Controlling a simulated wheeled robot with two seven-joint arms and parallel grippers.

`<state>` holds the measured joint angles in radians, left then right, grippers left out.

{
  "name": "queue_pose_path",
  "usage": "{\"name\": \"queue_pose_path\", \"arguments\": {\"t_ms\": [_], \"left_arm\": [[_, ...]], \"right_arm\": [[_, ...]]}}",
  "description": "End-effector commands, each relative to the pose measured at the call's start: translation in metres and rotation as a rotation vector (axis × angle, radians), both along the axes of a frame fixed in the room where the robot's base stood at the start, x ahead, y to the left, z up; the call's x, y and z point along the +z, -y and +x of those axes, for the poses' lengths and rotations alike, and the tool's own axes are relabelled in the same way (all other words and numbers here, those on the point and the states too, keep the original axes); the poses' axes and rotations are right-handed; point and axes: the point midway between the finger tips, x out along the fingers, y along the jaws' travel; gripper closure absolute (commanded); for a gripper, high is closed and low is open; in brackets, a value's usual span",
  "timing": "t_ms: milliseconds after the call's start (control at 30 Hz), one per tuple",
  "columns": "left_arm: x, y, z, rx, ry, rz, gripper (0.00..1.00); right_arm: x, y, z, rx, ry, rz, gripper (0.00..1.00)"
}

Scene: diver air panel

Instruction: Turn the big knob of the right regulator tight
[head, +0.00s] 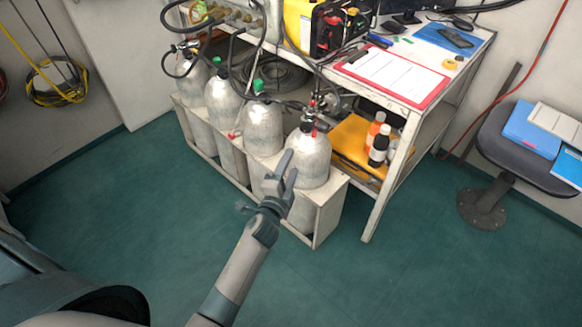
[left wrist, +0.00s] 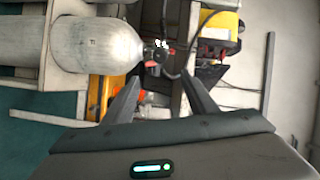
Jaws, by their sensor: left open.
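The right regulator (head: 317,106) sits on the valve of the rightmost grey cylinder (head: 309,155). It is small and dark with red bits, and I cannot make out its big knob clearly. In the left wrist view the regulator (left wrist: 157,57) shows at the neck of the cylinder (left wrist: 100,45), which lies sideways in that picture. My left gripper (head: 281,168) is open and empty, in front of the cylinder and lower in the picture than the regulator. In the left wrist view its fingertips (left wrist: 162,84) point toward the regulator, apart from it. My right gripper is not in view.
Several cylinders stand in a pale rack (head: 325,215). Another regulator (head: 184,46) is on the leftmost one. Hoses (head: 270,78) run above the cylinders. The green floor in front is clear.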

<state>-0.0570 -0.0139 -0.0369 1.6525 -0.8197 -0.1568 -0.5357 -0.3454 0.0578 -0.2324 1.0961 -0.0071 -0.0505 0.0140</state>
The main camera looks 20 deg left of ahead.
Motion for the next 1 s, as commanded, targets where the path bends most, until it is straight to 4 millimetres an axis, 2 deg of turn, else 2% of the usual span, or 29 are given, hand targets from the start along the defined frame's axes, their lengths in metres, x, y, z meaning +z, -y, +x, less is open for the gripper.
{"name": "queue_pose_path", "arguments": {"t_ms": [233,333,467,533,667,700,767,800,900,1000], "left_arm": [[-0.003,0.001,-0.001,-0.002,-0.004,-0.006,0.48],[-0.018,0.004,-0.006,-0.008,-0.028,-0.041,0.48],[-0.064,0.016,-0.025,-0.024,-0.103,-0.156,0.48],[-0.102,0.025,-0.045,-0.028,-0.169,-0.255,0.48],[-0.187,0.045,-0.100,-0.005,-0.325,-0.490,0.48],[-0.214,0.050,-0.122,0.012,-0.376,-0.570,0.48],[-0.253,0.058,-0.158,0.050,-0.456,-0.686,0.48],[-0.277,0.062,-0.184,0.081,-0.506,-0.761,0.48],[-0.326,0.070,-0.245,0.170,-0.615,-0.927,0.48],[-0.361,0.074,-0.297,0.261,-0.694,-1.052,0.48]], "right_arm": [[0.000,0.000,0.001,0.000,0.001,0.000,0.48],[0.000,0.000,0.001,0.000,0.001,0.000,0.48],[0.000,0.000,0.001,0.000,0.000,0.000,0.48],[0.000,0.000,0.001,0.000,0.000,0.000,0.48],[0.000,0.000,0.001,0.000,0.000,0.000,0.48],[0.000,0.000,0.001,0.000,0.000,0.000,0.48],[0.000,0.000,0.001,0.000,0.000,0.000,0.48],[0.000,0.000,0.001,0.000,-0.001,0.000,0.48],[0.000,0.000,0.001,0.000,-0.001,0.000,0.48],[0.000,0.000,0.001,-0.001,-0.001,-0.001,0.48]]}}
